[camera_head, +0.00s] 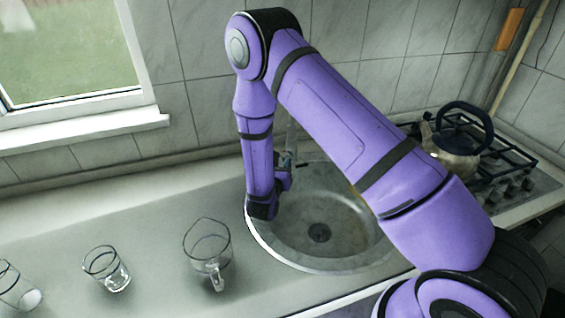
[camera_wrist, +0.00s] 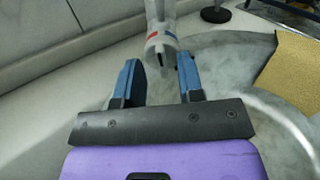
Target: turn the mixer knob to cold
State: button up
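The mixer knob (camera_wrist: 160,48) is pale grey with a red and a blue mark on its end, and it shows at the top middle of the wrist view. My gripper (camera_wrist: 160,78) is open, with one blue finger on each side of the knob's near end. Gaps show between the knob and both fingers, and nothing is held. In the head view the mixer (camera_head: 291,142) stands at the back of the sink, partly hidden by my arm, and the knob's position cannot be made out there.
The round metal sink (camera_head: 335,245) lies below my arm. A glass jug (camera_head: 207,250), a glass (camera_head: 105,268) and another glass (camera_head: 18,288) stand on the counter at left. A kettle (camera_head: 452,150) sits on the stove at right. A yellow cloth or sponge (camera_wrist: 292,78) lies at the wrist view's right.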

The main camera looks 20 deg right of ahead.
jog(key=shift+x, duration=0.8)
jog(key=shift+c, duration=0.2)
grip_shut()
jog(key=shift+m, duration=0.3)
jog(key=shift+s+d+f+m, duration=0.1)
jog(key=shift+m, duration=1.35)
jog(key=shift+s+d+m, duration=0.1)
jog(key=shift+m, duration=1.4)
jog(key=shift+s+d+f+m, duration=0.1)
jog(key=shift+m, duration=1.35)
